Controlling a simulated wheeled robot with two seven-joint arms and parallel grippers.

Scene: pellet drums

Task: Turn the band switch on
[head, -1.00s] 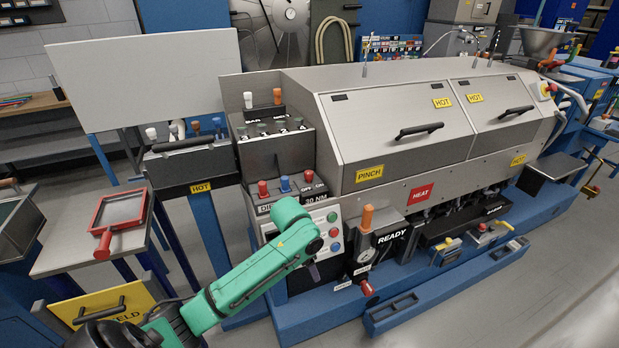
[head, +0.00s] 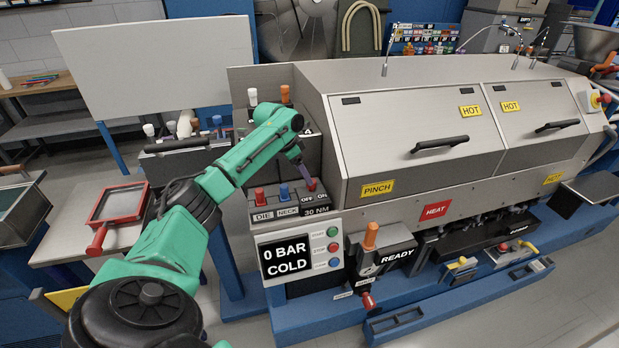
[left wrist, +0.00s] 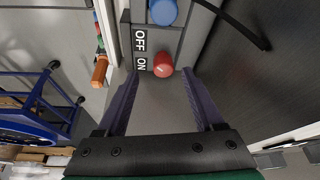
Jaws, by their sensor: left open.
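The band switch, which I take to be the lever with a red round knob (head: 311,184) by the OFF and ON labels, stands at the right end of the small grey panel above the 0 BAR COLD display. In the left wrist view its red knob (left wrist: 163,63) appears beside the word ON, just ahead of and between the fingertips. Whether it leans to ON or OFF I cannot tell. My left gripper (head: 303,171) is above the knob, pointing down; in the wrist view its two purple fingers (left wrist: 160,76) are spread and empty. My right gripper is not in view.
A blue knob (head: 284,191) marked NECK and a red one (head: 260,194) marked DIE stand to the left in the same row. The hooded machine (head: 400,140) rises close on the right. Below is the display panel (head: 287,258) with its buttons.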

